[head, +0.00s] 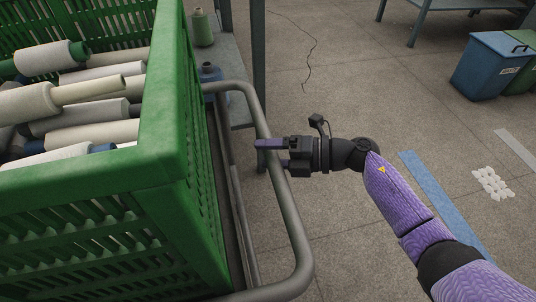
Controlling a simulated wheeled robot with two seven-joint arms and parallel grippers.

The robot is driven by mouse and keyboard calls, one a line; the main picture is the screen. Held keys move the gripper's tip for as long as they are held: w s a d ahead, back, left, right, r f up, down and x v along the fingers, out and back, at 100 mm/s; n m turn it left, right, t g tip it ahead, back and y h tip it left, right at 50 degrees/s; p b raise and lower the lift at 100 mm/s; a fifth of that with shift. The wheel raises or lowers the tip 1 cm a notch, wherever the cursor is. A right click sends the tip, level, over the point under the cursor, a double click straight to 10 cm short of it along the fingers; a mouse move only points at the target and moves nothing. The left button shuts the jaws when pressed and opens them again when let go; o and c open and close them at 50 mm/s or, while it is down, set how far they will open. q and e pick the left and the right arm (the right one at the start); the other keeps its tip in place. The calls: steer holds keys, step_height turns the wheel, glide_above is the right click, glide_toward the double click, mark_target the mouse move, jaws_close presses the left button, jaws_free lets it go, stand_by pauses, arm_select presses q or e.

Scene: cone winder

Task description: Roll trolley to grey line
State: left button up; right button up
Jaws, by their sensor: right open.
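The trolley carries a green slatted crate (165,130) filled with yarn cones, at the left of the head view. Its grey tubular handle (291,225) sticks out on the right side of the crate. My right gripper (270,154) is at the handle, coming from the right with its jaws open. One purple finger crosses over the bar; whether the bar lies fully between the fingers is unclear. A pale grey line (517,150) is on the floor at the right edge, well apart from the trolley. My left gripper is out of view.
A blue floor strip (432,190) and a patch of white marks (490,183) lie between the trolley and the grey line. A blue bin (487,68) stands at upper right. A table (236,60) with cones is close behind the handle.

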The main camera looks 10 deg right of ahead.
steer(key=shift+a, duration=0.1)
jaws_close()
stand_by(1.0)
stand_by(0.3)
